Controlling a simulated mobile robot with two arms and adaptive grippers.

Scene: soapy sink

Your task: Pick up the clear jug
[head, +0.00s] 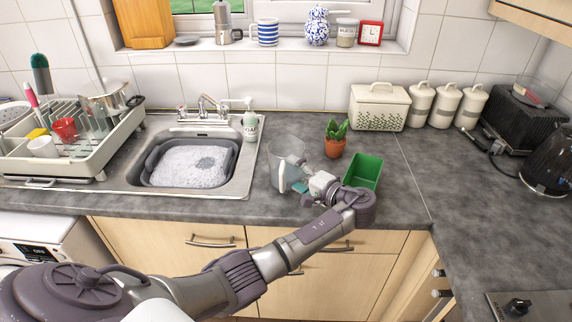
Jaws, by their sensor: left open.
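The clear jug (287,153) stands upright on the grey worktop, just right of the sink. It is see-through, with a pale upright strip on its front that may be its handle. My left gripper (303,179) is open at the jug's right front side, with the arm reaching in from the lower left. The fingers overlap the jug in the picture, and I cannot tell whether they touch it. A small teal patch shows by the fingers; I cannot tell what it is. My right gripper is not in view.
A green open container (363,169) stands close right of my gripper, with a potted plant (335,138) behind. The sink (247,168) with soapy water is left, with a soap bottle (250,124) at its back corner. A loaded dish rack (101,151) stands far left.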

